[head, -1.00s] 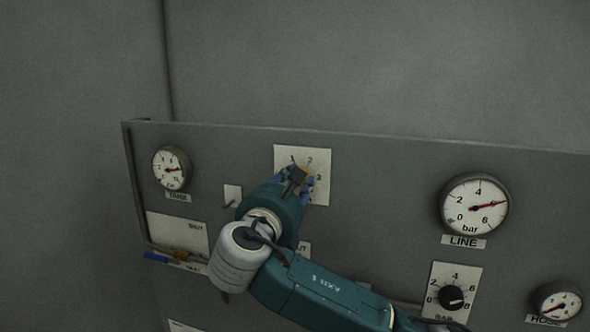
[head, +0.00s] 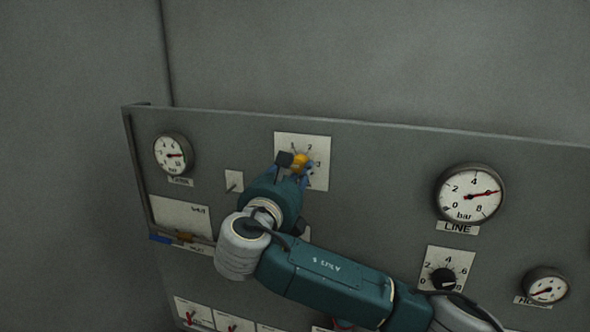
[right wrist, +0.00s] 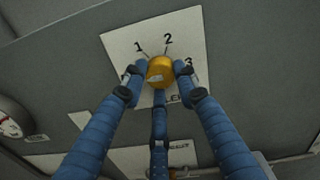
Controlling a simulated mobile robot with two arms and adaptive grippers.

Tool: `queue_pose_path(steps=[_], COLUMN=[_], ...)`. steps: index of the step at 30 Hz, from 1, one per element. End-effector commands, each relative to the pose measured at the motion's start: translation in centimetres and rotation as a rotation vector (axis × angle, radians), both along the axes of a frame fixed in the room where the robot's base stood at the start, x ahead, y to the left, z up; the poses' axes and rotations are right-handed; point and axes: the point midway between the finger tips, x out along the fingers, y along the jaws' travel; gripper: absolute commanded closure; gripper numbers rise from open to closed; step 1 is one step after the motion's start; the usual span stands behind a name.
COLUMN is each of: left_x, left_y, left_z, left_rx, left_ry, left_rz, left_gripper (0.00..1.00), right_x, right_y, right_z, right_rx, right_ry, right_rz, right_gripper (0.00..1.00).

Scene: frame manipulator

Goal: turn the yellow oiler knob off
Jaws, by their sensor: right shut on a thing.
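The yellow oiler knob (head: 301,160) sits on a pale plate (head: 318,178) marked 1, 2 and 3 on the grey panel. It also shows at the centre of the right wrist view (right wrist: 160,69). My right gripper (head: 295,168) has its blue fingers around the knob and is shut on it. In the right wrist view (right wrist: 160,78) two fingers press from the sides and a third comes from below. The fingers hide part of the plate's lower lettering. I cannot tell which mark the knob points at. My left gripper is in neither view.
A gauge (head: 174,155) is at the panel's left, and the LINE gauge (head: 470,195) is at the right. The wall above the panel is clear.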

Motion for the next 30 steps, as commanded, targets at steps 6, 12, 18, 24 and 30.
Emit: queue_pose_path(steps=[6,12,18,24,30], left_x=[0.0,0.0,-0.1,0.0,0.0], left_y=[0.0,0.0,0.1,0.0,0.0], left_z=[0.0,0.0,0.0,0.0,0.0], left_rx=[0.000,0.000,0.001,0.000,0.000], left_ry=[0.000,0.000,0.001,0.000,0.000], left_rz=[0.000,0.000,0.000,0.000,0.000], left_gripper=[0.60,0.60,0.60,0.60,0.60], right_x=[0.1,0.0,-1.2,-5.1,-9.0], right_y=[-0.1,-0.1,0.4,1.6,2.6], right_z=[0.2,0.1,0.0,0.0,0.0], right_rx=[-0.001,0.001,0.001,0.000,0.002], right_ry=[-0.003,-0.002,-0.001,-0.002,-0.002], right_rz=[-0.002,-0.002,0.002,0.005,0.002], right_gripper=[0.52,0.52,0.52,0.52,0.52])
